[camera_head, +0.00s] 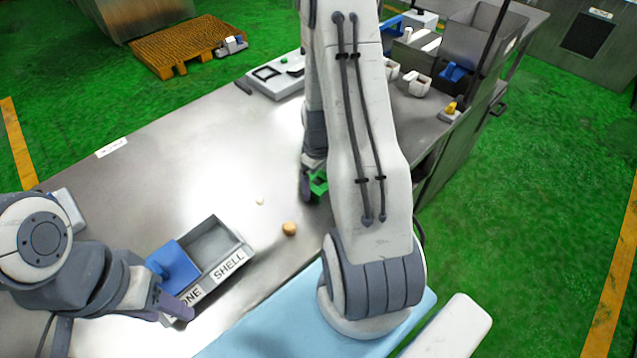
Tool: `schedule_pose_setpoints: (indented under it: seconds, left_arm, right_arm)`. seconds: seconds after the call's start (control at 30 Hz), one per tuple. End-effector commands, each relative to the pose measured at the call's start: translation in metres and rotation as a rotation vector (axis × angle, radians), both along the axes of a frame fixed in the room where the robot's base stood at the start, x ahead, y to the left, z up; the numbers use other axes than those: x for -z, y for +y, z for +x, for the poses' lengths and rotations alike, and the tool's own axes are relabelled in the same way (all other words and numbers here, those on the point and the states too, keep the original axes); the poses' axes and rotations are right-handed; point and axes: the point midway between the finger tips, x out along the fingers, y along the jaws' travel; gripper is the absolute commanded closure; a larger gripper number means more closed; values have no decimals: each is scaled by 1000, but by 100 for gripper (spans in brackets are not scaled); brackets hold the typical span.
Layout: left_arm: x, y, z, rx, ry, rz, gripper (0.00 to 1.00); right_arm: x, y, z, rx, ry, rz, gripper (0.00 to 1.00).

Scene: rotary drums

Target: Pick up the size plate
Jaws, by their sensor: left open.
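A small green piece (319,186), possibly the size plate, shows at the middle of the metal table, partly hidden behind my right arm. My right gripper (307,184) points down beside it, at its left. The arm hides most of this gripper, so I cannot tell whether its fingers are around the green piece. My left gripper (166,303) is open at the lower left, by the near left corner of a grey divided tray (240,254). I cannot tell whether it touches the tray.
The tray has a label reading "SHELL" and a partly hidden one ending in "ONE"; a blue piece (174,266) sits at its left. A brown lump (289,229) and a tiny pale bit (260,201) lie on the table. A scale-like device (275,76) stands farther back.

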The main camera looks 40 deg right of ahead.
Motion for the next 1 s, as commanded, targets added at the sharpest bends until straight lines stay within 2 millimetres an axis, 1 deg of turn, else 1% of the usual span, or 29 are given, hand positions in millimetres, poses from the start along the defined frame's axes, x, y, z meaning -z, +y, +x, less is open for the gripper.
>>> schedule_pose_setpoints:
  seconds: [0.03,0.07,0.1,0.17,0.2,0.43,0.57,0.67,0.77,0.8,0.83,0.9,1.0]
  left_arm:
    - [0,0,0,0,0,0,50]
    - [0,0,0,0,0,0,50]
    - [0,0,0,0,0,0,50]
    - [0,0,0,0,0,0,50]
    - [0,0,0,0,0,0,50]
    - [0,0,0,0,0,0,50]
    - [2,0,0,0,0,0,50]
    - [4,0,0,0,0,0,50]
    - [7,0,0,0,0,0,50]
    - [9,0,0,0,0,0,50]
    - [10,0,0,0,0,0,50]
    - [13,0,0,0,0,0,50]
    - [17,0,0,0,0,0,50]
  right_arm:
    - [0,0,0,0,0,0,19]
    - [0,0,0,0,0,0,31]
    - [0,0,0,0,0,0,46]
    - [0,0,0,0,0,0,69]
    - [0,0,0,0,0,0,74]
    - [-1,0,0,0,0,0,74]
    - [-6,-1,1,0,-2,-2,74]
    - [-15,-1,1,0,-3,-2,74]
    - [-31,-1,2,0,-7,-4,74]
    - [-39,-1,2,0,-8,-4,74]
    - [-45,1,2,-1,-7,-4,74]
    - [-52,21,4,-8,-4,-2,74]
    - [-66,44,6,-8,-5,-2,74]
